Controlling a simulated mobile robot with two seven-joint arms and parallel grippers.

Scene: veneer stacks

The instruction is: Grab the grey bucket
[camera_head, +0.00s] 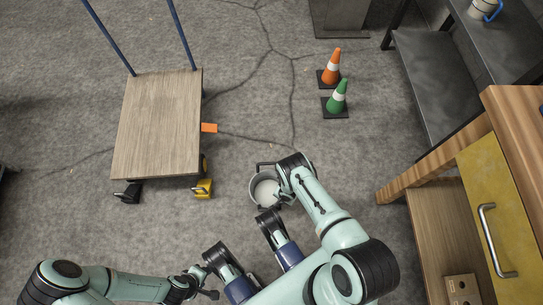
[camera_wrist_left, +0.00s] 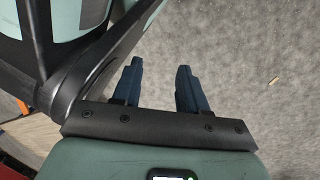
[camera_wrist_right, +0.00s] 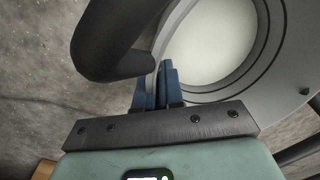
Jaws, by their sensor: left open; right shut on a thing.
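The grey bucket (camera_head: 257,190) stands on the concrete floor in front of me, with a pale inside and a dark handle. It also shows in the right wrist view (camera_wrist_right: 277,80), where its wide rim fills the upper right. My right gripper (camera_wrist_right: 163,85) is shut on the bucket's rim, its blue fingers close together at the wall. A thick dark bar (camera_wrist_right: 105,45), apparently the handle, passes close beside the fingers. In the head view my right wrist covers the bucket's right side. My left gripper (camera_wrist_left: 160,85) is open and empty over bare floor, away from the bucket.
A wooden-topped cart (camera_head: 158,125) with blue posts stands at left. An orange cone (camera_head: 332,70) and a green cone (camera_head: 338,98) stand beyond the bucket. A wooden cabinet (camera_head: 490,200) and dark metal shelving (camera_head: 435,75) bound the right. Floor between cart and bucket is clear.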

